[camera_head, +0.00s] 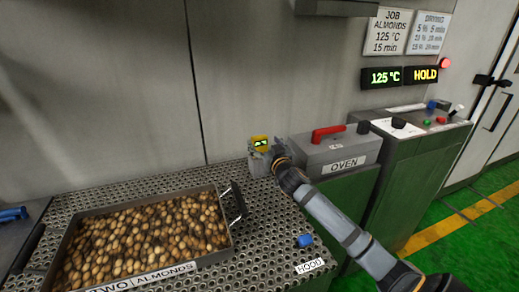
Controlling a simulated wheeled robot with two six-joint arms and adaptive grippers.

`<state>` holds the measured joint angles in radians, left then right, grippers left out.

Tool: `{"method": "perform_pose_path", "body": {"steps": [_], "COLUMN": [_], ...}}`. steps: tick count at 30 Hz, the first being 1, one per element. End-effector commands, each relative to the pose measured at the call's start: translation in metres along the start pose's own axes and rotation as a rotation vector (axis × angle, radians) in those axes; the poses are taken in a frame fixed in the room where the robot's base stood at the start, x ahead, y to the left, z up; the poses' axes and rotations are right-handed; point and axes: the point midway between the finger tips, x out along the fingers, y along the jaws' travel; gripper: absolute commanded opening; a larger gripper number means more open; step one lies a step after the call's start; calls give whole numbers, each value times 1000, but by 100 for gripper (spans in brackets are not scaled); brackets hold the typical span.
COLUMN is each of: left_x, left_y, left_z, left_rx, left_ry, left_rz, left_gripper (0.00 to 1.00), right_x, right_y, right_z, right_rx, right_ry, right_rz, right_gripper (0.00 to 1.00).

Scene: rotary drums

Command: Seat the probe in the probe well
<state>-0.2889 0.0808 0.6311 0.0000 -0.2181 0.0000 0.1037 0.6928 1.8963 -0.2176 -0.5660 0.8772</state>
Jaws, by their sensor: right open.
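A yellow-headed device with a green lit display (260,142), which looks like the probe, stands upright at the back of the perforated table. Below its head is a grey holder or body (257,164); I cannot tell which. My right gripper (275,152) is at the right side of the yellow head, very close to it. Its jaws are open, though the fingers are small and partly merge with the device. I cannot tell whether they touch it. No probe well can be clearly made out. My left gripper is not in view.
A metal tray of almonds (232,236) fills the left of the perforated table (262,225). The oven box (345,158) with a red lever (328,133) stands right of my gripper. A blue knob (305,241) sits near the HOOD label (310,266). Displays read 125 °C and HOLD.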

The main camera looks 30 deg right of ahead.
Motion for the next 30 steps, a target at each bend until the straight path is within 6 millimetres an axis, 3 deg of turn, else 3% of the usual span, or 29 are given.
{"method": "perform_pose_path", "body": {"steps": [7,16,30], "left_x": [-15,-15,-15], "left_y": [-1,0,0], "left_z": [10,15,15], "left_rx": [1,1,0], "left_ry": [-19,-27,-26], "left_rz": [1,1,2], "left_gripper": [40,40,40], "right_x": [40,48,48], "right_y": [0,-1,0], "right_z": [-1,2,2], "right_rx": [6,1,1], "right_ry": [-1,-1,-1], "right_rz": [1,-1,-1], "right_gripper": [83,83,21]}}
